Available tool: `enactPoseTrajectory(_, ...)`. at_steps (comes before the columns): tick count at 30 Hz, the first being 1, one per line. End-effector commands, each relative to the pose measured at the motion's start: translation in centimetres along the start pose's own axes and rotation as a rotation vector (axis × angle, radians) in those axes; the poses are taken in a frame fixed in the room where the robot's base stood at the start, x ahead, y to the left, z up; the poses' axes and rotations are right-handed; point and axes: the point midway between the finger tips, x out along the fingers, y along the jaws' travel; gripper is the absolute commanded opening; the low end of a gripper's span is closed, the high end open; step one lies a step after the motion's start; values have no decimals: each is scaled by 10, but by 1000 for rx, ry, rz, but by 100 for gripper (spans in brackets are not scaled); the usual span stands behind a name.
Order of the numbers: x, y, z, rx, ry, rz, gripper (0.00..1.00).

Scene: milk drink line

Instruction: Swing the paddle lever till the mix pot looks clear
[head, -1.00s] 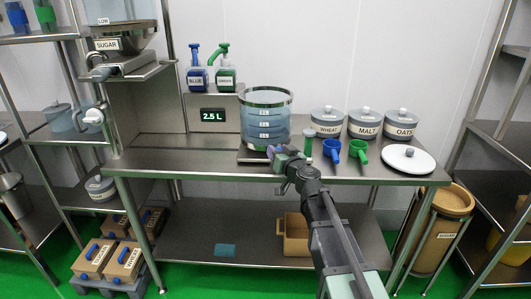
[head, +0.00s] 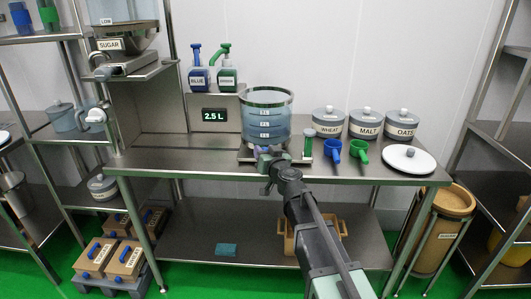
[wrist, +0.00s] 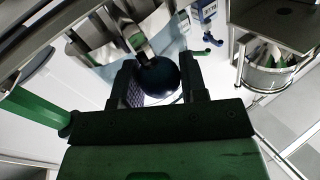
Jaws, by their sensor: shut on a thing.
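The mix pot (head: 266,122) is a clear, round vessel with level marks. It stands near the front of the steel bench and holds pale blue-grey liquid. Whether any cloudiness is left in it I cannot tell. My gripper (head: 267,160) is at the pot's front, low down. In the wrist view my gripper (wrist: 160,88) is shut on the dark round knob of the paddle lever (wrist: 157,76), one finger on each side. The lever's arm runs from the knob toward the pot. The paddle itself I cannot make out.
A display (head: 214,115) reads 2.5 L. Blue (head: 198,78) and green (head: 227,79) pump bottles stand behind it.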

Motion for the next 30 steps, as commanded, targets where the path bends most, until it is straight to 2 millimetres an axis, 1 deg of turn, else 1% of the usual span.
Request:
enactPoseTrajectory(1,0,-1,0,0,-1,-3,41)
enactPoseTrajectory(3,0,-1,0,0,0,-2,52)
enactPoseTrajectory(6,0,0,0,0,0,-2,64)
enactPoseTrajectory(13,0,0,0,0,0,-1,64)
enactPoseTrajectory(17,-8,0,0,0,0,0,64)
enactPoseTrajectory(20,-26,0,0,0,0,0,64)
enactPoseTrajectory(27,-87,-1,0,0,0,0,64)
enactPoseTrajectory(30,-104,-1,0,0,0,-1,64)
